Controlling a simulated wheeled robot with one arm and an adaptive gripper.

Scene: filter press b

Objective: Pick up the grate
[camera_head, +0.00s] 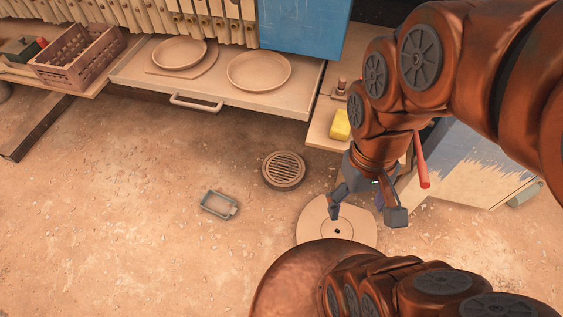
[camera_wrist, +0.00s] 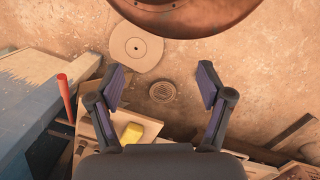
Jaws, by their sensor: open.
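The grate (camera_head: 284,170) is a round, brown, slotted disc on the sandy floor, in front of the drawer in the head view. It also shows in the wrist view (camera_wrist: 162,92), between my gripper's fingers in the picture but farther off on the floor. My gripper (camera_head: 369,215) is open and empty, to the right of the grate and above the floor. In the wrist view my gripper (camera_wrist: 164,86) has its two fingers spread wide apart. Nothing covers the grate.
A pale round disc (camera_head: 313,219) with a centre hole lies below my gripper. A small grey-green tray (camera_head: 219,205) lies left of the grate. The drawer (camera_head: 225,99) holds two plates. A yellow block (camera_head: 341,124) and red rod (camera_head: 421,160) are near my arm. Left floor is open.

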